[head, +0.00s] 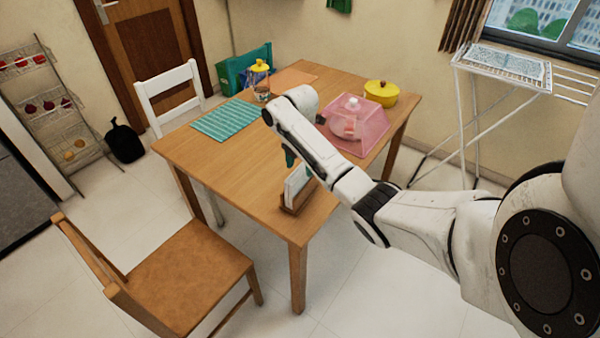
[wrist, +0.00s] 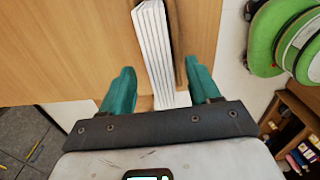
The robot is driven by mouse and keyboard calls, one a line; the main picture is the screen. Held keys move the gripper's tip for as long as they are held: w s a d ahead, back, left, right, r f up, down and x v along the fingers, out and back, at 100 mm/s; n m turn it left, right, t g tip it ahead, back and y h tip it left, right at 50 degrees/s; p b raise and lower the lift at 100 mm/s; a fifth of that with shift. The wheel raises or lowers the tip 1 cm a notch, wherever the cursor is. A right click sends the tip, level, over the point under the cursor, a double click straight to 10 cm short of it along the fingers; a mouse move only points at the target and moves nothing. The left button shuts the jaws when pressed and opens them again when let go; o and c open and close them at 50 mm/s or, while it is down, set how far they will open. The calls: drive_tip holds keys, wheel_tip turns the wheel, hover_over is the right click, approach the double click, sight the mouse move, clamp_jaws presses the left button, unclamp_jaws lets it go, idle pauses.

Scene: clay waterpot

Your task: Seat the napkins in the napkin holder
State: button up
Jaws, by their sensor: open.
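The white napkins (head: 297,182) stand as an upright stack at the wooden napkin holder (head: 292,209), near the table's front corner in the head view. In the wrist view the napkins (wrist: 152,45) show edge-on as several white layers, with a brown wall of the holder (wrist: 178,42) along their right side. How deep they sit is hidden. My gripper (head: 289,158) is just above and behind them in the head view, partly hidden by my arm. In the wrist view my gripper (wrist: 160,68) is open, with one teal finger on each side of the stack and gaps on both sides.
The wooden table (head: 215,160) bears a green striped placemat (head: 222,119), a yellow-lidded jar (head: 260,82), a pink food cover (head: 370,125) and a yellow pot (head: 381,93). A brown chair (head: 180,270) stands at the front left. The table's front edge is close to the holder.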

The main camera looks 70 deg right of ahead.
wheel_tip(320, 180, up, 8)
drive_tip(key=p, duration=0.1)
drive_tip(key=w+a+f+m+t+y, duration=0.1)
drive_tip(key=a+f+m, duration=0.3)
drive_tip(key=a, duration=1)
drive_tip(key=w+a+f+m+t+y, duration=0.1)
drive_tip(key=a+f+m, duration=0.35)
drive_tip(key=a, duration=0.85)
drive_tip(key=s+a+f+m, duration=0.3)
drive_tip(key=s+a+f, duration=0.2)
drive_tip(key=s+a, duration=0.35)
drive_tip(key=s+r+m+g+h, duration=0.1)
drive_tip(key=s+m, duration=0.4)
drive_tip(key=s, duration=0.6)
drive_tip(key=shift+h, duration=0.6)
drive_tip(key=shift+d+r, duration=0.1)
